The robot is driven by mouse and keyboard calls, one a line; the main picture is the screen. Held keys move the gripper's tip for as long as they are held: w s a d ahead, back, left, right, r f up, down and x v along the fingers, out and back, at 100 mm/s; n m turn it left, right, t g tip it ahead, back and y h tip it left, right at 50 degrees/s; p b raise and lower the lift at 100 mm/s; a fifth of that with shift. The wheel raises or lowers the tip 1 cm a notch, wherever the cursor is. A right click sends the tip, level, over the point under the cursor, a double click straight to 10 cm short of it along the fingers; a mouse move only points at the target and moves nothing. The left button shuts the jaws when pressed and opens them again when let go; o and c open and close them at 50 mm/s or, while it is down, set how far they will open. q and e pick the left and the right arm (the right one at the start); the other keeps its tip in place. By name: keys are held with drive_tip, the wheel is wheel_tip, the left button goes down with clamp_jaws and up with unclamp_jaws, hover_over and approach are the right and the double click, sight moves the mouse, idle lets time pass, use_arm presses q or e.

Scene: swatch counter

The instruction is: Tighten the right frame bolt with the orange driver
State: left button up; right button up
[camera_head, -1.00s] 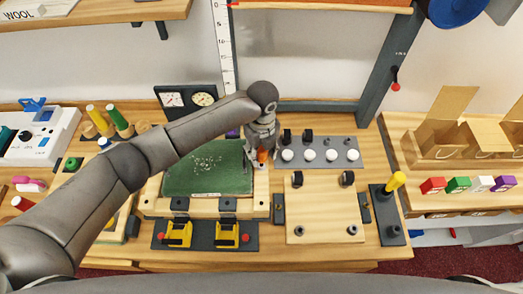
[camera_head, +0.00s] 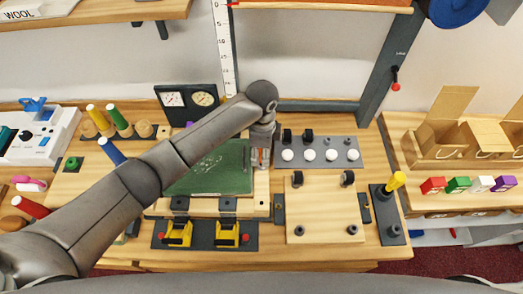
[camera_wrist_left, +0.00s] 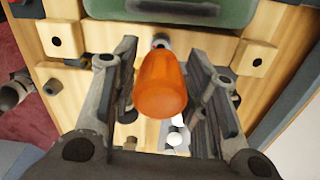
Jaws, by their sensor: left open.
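The orange driver (camera_wrist_left: 160,85) stands with its handle toward the camera in the left wrist view, between the two fingers of my left gripper (camera_wrist_left: 165,100). The fingers are open, with a gap on either side of the handle. In the head view my left gripper (camera_head: 261,155) is at the right edge of the green board (camera_head: 210,168), over the wooden frame (camera_head: 262,199), and mostly hides the driver. The driver's tip and the right frame bolt are hidden, so I cannot tell whether they meet. My right gripper is not in view.
Two yellow clamps (camera_head: 228,233) sit at the frame's front. A grey strip with white knobs (camera_head: 332,155) and a wooden plate (camera_head: 325,220) lie to the right. A yellow-handled tool (camera_head: 396,181) stands in a dark holder. Two dial gauges (camera_head: 188,100) stand behind the board.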

use_arm(q)
drive_tip(key=shift+c, duration=0.3)
drive_tip(key=c, duration=0.7)
drive_tip(key=m, duration=0.4)
drive_tip(key=shift+m, duration=0.4)
drive_tip(key=m, duration=0.3)
drive_tip(key=shift+m, duration=0.3)
drive_tip(key=m+b, duration=0.1)
drive_tip(key=m, duration=0.5)
drive_tip(key=shift+m, duration=0.3)
drive_tip(key=o, duration=0.8)
